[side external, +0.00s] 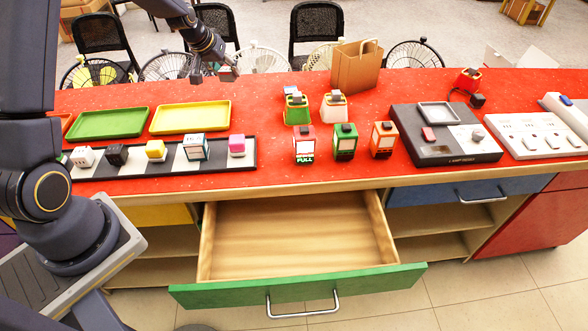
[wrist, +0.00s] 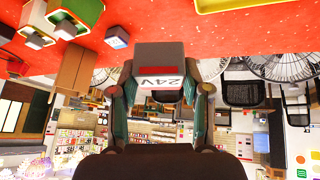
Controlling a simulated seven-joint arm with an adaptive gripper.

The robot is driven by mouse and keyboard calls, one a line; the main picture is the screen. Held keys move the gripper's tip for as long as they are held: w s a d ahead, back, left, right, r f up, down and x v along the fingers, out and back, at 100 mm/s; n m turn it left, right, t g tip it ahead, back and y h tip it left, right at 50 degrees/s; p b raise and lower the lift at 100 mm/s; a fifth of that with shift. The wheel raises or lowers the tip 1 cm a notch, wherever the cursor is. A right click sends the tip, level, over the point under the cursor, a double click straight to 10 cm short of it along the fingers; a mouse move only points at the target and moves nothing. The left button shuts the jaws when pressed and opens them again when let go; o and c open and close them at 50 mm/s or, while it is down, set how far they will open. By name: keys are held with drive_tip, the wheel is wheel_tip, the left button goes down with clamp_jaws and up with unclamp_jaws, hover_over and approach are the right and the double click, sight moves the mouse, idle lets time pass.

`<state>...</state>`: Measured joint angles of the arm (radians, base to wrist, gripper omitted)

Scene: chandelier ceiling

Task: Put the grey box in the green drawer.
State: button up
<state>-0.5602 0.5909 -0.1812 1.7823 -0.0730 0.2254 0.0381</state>
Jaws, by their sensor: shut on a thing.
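My gripper (side external: 222,70) is raised above the back part of the red counter, near its far edge. It is shut on a small grey box (side external: 229,74). In the wrist view the grey box (wrist: 158,52) sits between the two fingers of my gripper (wrist: 160,88), with a white face marked 24V toward the camera. The green drawer (side external: 300,288) is pulled out below the counter's front edge. Its wooden inside is empty where I can see it. The box is well behind and above the drawer.
The red counter (side external: 275,130) holds a black-and-white strip (side external: 80,172) with several cubes, a green tray (side external: 110,123), a yellow tray (side external: 190,117), several small devices, a paper bag (side external: 357,68) and a black scale (side external: 445,150). A blue drawer (side external: 460,192) is shut at right.

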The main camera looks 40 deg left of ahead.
drive_tip(key=s+d+r+m+h, duration=0.1)
drive_tip(key=s+d+m, duration=0.25)
drive_tip(key=d, duration=0.55)
drive_tip(key=s+d+r+m+h, duration=0.2)
drive_tip(key=s+d, duration=0.3)
drive_tip(key=d, duration=0.4)
drive_tip(key=d+f+m+h, duration=0.1)
drive_tip(key=d+f+m, duration=0.3)
drive_tip(key=d+f, duration=0.55)
drive_tip(key=s+d+f+m+g+h, duration=0.2)
drive_tip(key=s+d+f+m, duration=0.3)
drive_tip(key=s+d+f, duration=0.55)
drive_tip(key=w+d+f, duration=0.2)
drive_tip(key=w+f, duration=0.1)
drive_tip(key=w, duration=0.1)
drive_tip(key=w+d+f, duration=0.2)
drive_tip(key=w+f, duration=0.1)
drive_tip(key=w+d+f, duration=0.2)
drive_tip(key=w+f, duration=0.1)
drive_tip(key=w, duration=0.1)
drive_tip(key=shift+w+d+f, duration=0.3)
drive_tip(key=shift+d+f, duration=0.05)
drive_tip(key=shift+f, duration=0.05)
drive_tip(key=shift+w+f, duration=0.2)
drive_tip(key=shift+w+d+f, duration=0.1)
drive_tip(key=shift+f, duration=0.8)
drive_tip(key=shift+w+d+f, duration=0.1)
drive_tip(key=shift+f, duration=0.8)
drive_tip(key=shift+f, duration=0.15)
